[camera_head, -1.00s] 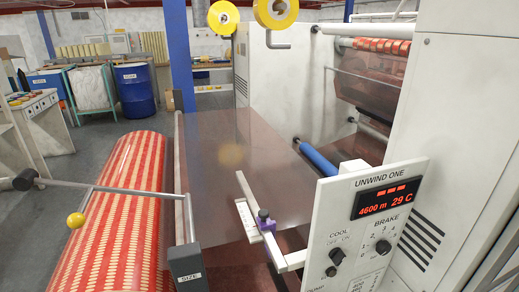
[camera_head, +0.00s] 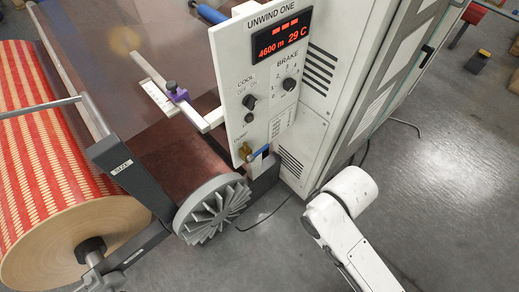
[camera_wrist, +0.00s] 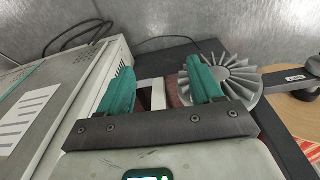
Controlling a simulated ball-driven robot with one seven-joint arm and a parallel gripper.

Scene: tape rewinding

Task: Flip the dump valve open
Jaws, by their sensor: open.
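The dump valve shows in the head view as a small brass body (camera_head: 244,151) with a blue lever (camera_head: 259,153). It sits low on the white control panel (camera_head: 240,70), by a partly hidden label. The lever points right and slightly up, nearly level. My gripper (camera_wrist: 161,84) shows in the wrist view with its two teal fingers apart and nothing held between them. A white edge and a reddish-brown strip show beyond the gap. I cannot make out the valve in the wrist view. In the head view my fingers are not visible.
A grey finned wheel (camera_head: 211,207) stands just below the valve; it also shows in the wrist view (camera_wrist: 232,75). The red patterned roll (camera_head: 40,190) lies to the left. The white machine cabinet (camera_head: 310,110) stands right of the panel. Grey floor (camera_head: 440,160) is open at the right.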

